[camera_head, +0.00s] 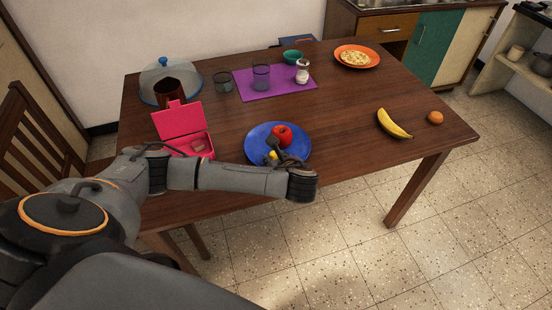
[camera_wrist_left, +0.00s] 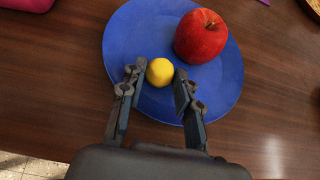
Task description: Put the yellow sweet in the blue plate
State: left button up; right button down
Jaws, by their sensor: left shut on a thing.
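The yellow sweet (camera_wrist_left: 160,72) is a small round ball between the two fingertips of my left gripper (camera_wrist_left: 156,88) in the left wrist view. The gripper is shut on it, over the blue plate (camera_wrist_left: 130,40). I cannot tell whether the sweet touches the plate. In the head view the blue plate (camera_head: 300,146) lies near the table's front edge. A bit of the yellow sweet (camera_head: 272,156) shows beside my left gripper (camera_head: 274,150), and my forearm hides the plate's front edge. A red apple (camera_wrist_left: 201,36) sits on the plate, beyond the sweet. My right gripper is not in view.
A pink open lunch box (camera_head: 180,121) stands left of the plate. A purple mat (camera_head: 240,88) with glasses and a shaker lies behind. A banana (camera_head: 393,124) and an orange (camera_head: 435,118) lie at the right. The table between plate and banana is clear.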

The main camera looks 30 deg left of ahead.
pick_arm(q)
jog(key=shift+f, duration=0.15)
jog(key=o, duration=0.7)
jog(key=shift+o, duration=0.2)
jog(key=shift+s+d+r, duration=0.2)
jog(key=shift+d+r, duration=0.15)
jog(key=p+v, duration=0.1)
jog(key=v, duration=0.6)
jog(key=shift+s+d+r, duration=0.1)
jog(key=shift+s+r, duration=0.05)
jog(key=shift+r, duration=0.1)
jog(key=shift+p+v, duration=1.8)
jog(key=shift+p, duration=0.1)
jog(key=shift+f, duration=0.1)
